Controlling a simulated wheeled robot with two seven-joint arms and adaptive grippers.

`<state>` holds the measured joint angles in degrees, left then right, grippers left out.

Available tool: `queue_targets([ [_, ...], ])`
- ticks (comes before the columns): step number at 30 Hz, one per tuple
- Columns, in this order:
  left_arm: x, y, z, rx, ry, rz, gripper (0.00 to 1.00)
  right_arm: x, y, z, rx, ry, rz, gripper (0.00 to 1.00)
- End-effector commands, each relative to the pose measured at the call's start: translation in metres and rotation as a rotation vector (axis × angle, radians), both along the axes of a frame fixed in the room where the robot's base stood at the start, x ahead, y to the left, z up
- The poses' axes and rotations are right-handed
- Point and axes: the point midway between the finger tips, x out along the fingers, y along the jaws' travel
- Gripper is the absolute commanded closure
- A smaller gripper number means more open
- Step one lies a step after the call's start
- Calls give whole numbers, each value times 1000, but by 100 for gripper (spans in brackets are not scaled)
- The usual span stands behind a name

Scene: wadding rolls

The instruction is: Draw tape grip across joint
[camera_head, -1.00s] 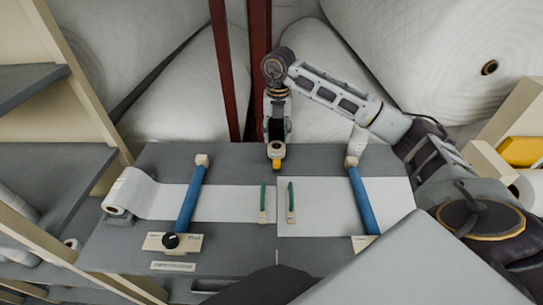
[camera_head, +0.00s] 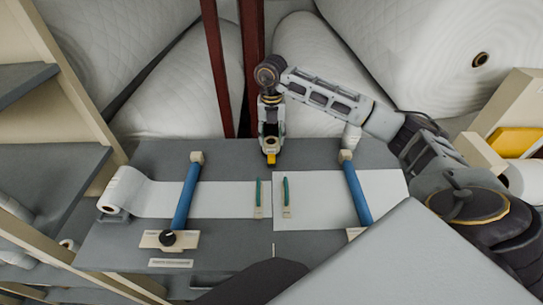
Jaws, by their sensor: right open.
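A small yellow-ended piece (camera_head: 271,160), which looks like the tape grip, is at the back of the grey table, in line with the joint (camera_head: 273,210). The joint lies between the left white sheet (camera_head: 225,199) and the right white sheet (camera_head: 320,200). My right gripper (camera_head: 271,147) is open and points down at the yellow-ended piece, its fingers close around or just above it; contact cannot be told. Green strips on pale tabs, left (camera_head: 258,195) and right (camera_head: 286,197), stand on either side of the joint. My left gripper is not in view.
A blue bar (camera_head: 186,195) crosses the left sheet, and another blue bar (camera_head: 356,192) crosses the right sheet. A white roll (camera_head: 122,192) feeds the left sheet. Dark red posts (camera_head: 216,70) and large white rolls (camera_head: 178,85) stand behind the table (camera_head: 210,158).

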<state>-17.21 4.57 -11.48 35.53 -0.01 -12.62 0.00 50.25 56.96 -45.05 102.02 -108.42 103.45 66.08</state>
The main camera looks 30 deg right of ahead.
Motion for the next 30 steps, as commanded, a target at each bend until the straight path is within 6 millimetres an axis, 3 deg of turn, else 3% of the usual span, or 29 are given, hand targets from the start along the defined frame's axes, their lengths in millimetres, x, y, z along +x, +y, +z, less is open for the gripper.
queue_targets([
  [18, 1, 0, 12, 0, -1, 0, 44, -1, 0, -81, -1, 3, -1, 54],
  [30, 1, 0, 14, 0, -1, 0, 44, 0, 0, -101, 0, 0, 0, 54],
])
